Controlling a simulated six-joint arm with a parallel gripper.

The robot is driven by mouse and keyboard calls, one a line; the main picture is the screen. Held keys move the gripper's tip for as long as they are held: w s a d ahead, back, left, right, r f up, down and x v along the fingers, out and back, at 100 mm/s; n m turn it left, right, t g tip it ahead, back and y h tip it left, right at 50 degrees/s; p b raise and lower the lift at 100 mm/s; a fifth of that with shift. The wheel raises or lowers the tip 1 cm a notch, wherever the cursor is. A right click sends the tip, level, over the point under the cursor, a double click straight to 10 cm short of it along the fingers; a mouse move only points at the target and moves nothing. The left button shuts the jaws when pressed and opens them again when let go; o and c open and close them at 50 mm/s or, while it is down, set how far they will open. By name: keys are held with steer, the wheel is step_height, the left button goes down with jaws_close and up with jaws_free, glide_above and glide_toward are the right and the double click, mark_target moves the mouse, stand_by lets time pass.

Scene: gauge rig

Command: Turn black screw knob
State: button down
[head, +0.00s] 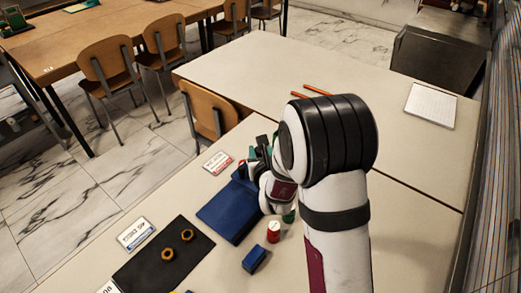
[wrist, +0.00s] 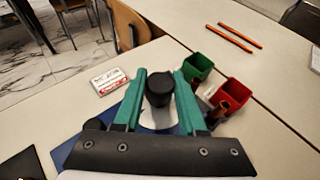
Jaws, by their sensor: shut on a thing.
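The black screw knob (wrist: 159,88) stands between the green fingers of my gripper (wrist: 160,82) in the wrist view, with a pale round part below it. My gripper is shut on the knob from both sides. In the head view my gripper (head: 260,150) is mostly hidden by my arm, above the far end of a blue base (head: 228,213). I cannot make out the knob in that view. Part of the blue base (wrist: 66,152) also shows behind the fingers in the wrist view.
A green bin (wrist: 197,68) and a red bin (wrist: 231,94) stand right of the fingers. A red-and-white cylinder (head: 273,232) and blue block (head: 255,259) stand near the base. A black mat (head: 150,270) carries orange rings (head: 167,254). The far table is mostly clear.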

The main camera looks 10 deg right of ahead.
steer(key=shift+w+r+m+h, duration=0.1)
steer(key=shift+w+m+h, duration=0.05)
steer(key=shift+m+h, duration=0.5)
steer(key=shift+c, duration=2.4)
jaws_free()
